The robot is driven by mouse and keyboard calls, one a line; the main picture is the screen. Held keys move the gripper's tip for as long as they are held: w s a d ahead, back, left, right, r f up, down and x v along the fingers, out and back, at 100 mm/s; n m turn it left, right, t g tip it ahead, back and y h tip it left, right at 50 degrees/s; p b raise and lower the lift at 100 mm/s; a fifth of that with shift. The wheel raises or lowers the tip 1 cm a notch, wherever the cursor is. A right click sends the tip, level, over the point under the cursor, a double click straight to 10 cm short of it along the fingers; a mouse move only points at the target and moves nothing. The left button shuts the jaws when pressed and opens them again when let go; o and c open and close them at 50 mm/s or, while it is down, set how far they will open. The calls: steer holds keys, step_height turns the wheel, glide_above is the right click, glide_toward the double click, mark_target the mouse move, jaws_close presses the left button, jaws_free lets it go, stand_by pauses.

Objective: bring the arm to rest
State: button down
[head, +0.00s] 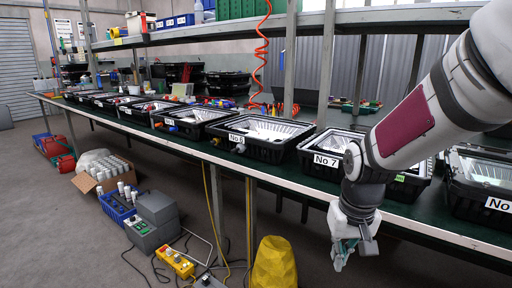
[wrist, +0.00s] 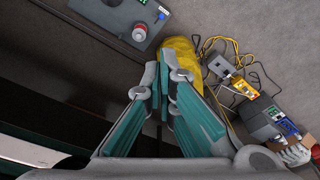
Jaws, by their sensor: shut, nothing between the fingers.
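My gripper (head: 346,253) hangs pointing down in front of the bench edge, below the housing labelled No 7 (head: 323,161). Its fingers are shut and empty. In the wrist view my gripper (wrist: 164,110) shows its teal finger pads close together at the tips, with the floor beyond. My arm crosses the right of the head view and hides part of the housing behind it.
The long green bench (head: 283,180) carries several black housings in a row, including No 6 (head: 236,138). A yellow bag (head: 274,265) stands on the floor near my gripper. Cables, a yellow control box (head: 174,262) and a carton (head: 92,181) lie further left. Open floor is at far left.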

steer(key=s+d+r+g, duration=0.1)
steer(key=s+r, duration=0.4)
steer(key=s, duration=0.9)
steer(key=s+r, duration=0.4)
steer(key=s, duration=1.1)
step_height(320, 180, up, 34)
steer(key=t+p, duration=0.3)
steer(key=p, duration=2.9)
steer(key=shift+d+r+t, duration=0.15)
steer(key=shift+d+t, duration=0.05)
steer(key=shift+t, duration=0.1)
